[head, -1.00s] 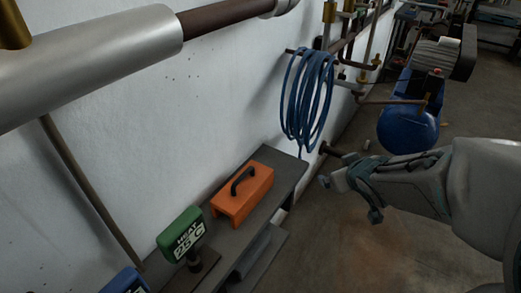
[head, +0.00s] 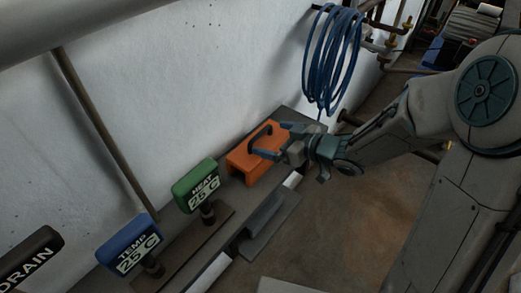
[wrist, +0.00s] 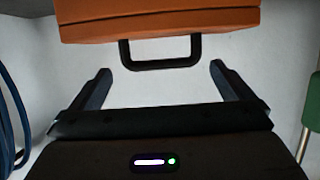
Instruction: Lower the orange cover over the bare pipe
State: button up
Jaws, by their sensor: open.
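The orange cover (head: 239,161) sits on the grey shelf along the wall, its black arched handle (head: 257,135) on top. In the wrist view the cover (wrist: 160,22) fills the top edge and its handle (wrist: 163,65) hangs below it in the picture. My gripper (head: 272,140) is at the cover's right side in the head view, close to the handle. In the wrist view its two fingers (wrist: 160,70) are apart, one either side of the handle, with gaps showing; they hold nothing. The bare pipe is not in view now.
A silver clad pipe (head: 120,25) runs along the wall at upper left. Green HEAT (head: 196,184), blue TEMP (head: 128,243) and dark DRAIN (head: 30,262) signs stand left of the cover. A blue hose coil (head: 332,60) hangs behind my gripper. Open floor (head: 330,230) lies right.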

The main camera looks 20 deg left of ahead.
aim_at(255, 134)
jog(key=x, duration=0.7)
jog(key=shift+a+f, duration=0.1)
jog(key=shift+a, duration=0.1)
jog(key=c, duration=0.7)
jog(key=shift+c, duration=0.6)
